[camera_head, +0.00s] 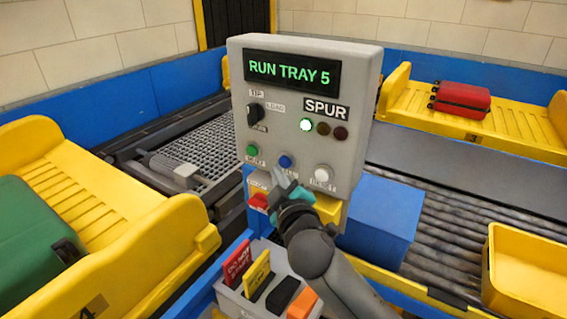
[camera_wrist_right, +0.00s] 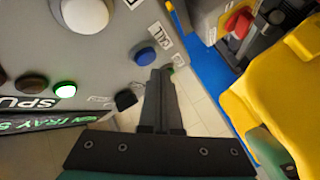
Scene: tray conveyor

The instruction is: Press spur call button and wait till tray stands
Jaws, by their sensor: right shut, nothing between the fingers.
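The grey control panel (camera_head: 355,75) shows RUN TRAY 5 in green on its display (camera_head: 292,70). Under the SPUR label, the left lamp (camera_head: 306,125) is lit green and the other two are dark. A green button (camera_head: 252,150), a blue button (camera_head: 286,161) and a white button (camera_head: 322,175) sit along its lower part. My right gripper (camera_head: 284,182) is shut and empty just below the blue button. In the right wrist view its fingers (camera_wrist_right: 160,75) point past the blue button (camera_wrist_right: 145,55); contact cannot be told. A red button (camera_wrist_right: 238,20) is beyond.
A yellow tray (camera_head: 100,190) marked 4 carries a green suitcase (camera_head: 35,240) at left. Another yellow tray (camera_head: 530,120) carries a red suitcase (camera_head: 460,100) at back right. A blue box (camera_head: 385,215) and a card holder (camera_head: 235,300) flank my right arm. The roller conveyor (camera_head: 440,240) has bare stretches.

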